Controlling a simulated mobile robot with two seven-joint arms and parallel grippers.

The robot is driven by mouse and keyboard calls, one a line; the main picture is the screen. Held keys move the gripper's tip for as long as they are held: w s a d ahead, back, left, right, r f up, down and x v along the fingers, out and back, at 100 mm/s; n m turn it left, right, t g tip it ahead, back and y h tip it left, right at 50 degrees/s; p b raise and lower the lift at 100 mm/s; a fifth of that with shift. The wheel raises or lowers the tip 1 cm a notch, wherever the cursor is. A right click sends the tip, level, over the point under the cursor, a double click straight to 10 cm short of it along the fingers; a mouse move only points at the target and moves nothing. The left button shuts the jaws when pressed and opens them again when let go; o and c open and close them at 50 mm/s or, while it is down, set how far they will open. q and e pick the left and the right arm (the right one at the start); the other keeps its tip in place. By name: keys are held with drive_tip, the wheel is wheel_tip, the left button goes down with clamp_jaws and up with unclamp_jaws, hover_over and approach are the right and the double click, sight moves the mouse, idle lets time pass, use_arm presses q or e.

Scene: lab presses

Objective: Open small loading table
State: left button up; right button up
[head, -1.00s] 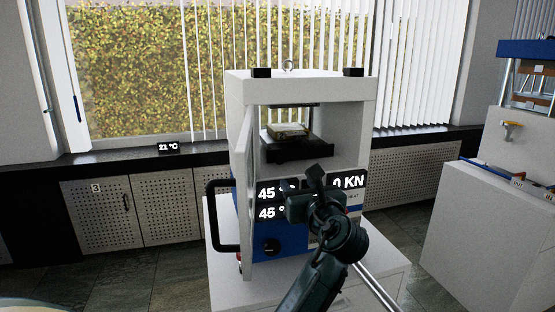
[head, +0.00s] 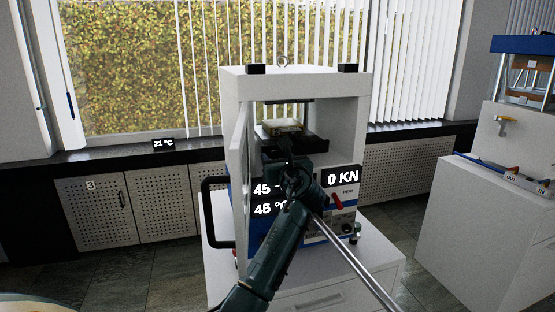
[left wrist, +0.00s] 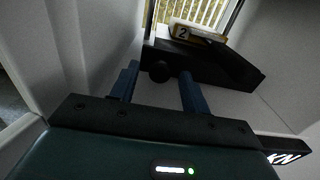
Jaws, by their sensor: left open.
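The small loading table (head: 314,144) is a black slab inside the white press chamber, with its dark front edge facing me. A pale block (head: 283,127) lies on it. In the left wrist view the table (left wrist: 215,65) has a round dark knob (left wrist: 159,71) on its front, and the block (left wrist: 190,32) carries a label "2". My left gripper (head: 284,146) is at the table's front and hides part of it. Its two blue fingers (left wrist: 160,82) are apart, with the knob showing between their tips. I cannot tell whether they touch it. My right gripper is not in view.
The press door (head: 241,150) stands open on the left, with a black handle (head: 207,212). Below the chamber are temperature displays and a force display (head: 342,176) reading 0 KN. A white cabinet (head: 475,235) with a second device stands at the right.

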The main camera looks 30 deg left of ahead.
use_arm(q)
clamp_jaws()
idle(0.6)
